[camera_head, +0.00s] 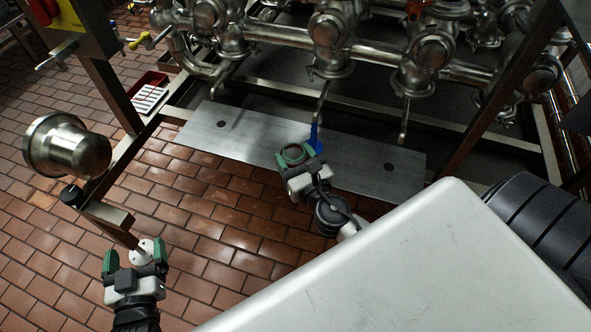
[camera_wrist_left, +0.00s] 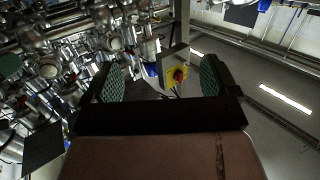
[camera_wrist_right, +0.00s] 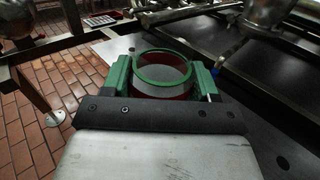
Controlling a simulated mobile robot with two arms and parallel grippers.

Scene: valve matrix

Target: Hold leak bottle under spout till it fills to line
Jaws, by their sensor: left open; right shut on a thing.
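My right gripper (camera_head: 296,163) is shut on the leak bottle (camera_head: 293,153), a round open-topped container with a green rim. In the right wrist view the bottle (camera_wrist_right: 161,70) stands between the green fingers and looks see-through, with a dark red band low down. A thin spout pipe (camera_head: 322,100) hangs from the valves. A blue piece (camera_head: 315,138) shows at its lower end, just right of the bottle's rim; I cannot tell whether it is above the opening. The fill line and level are not clear. My left gripper (camera_head: 135,262) is open and empty, low at the left.
A grey metal plate (camera_head: 375,165) lies beneath the valves. Steel pipes and valves (camera_head: 330,40) fill the back. A steel pot-shaped part (camera_head: 68,147) stands on the frame at left. A red tray (camera_head: 150,92) sits behind. Open tiled floor (camera_head: 215,255) lies between my grippers.

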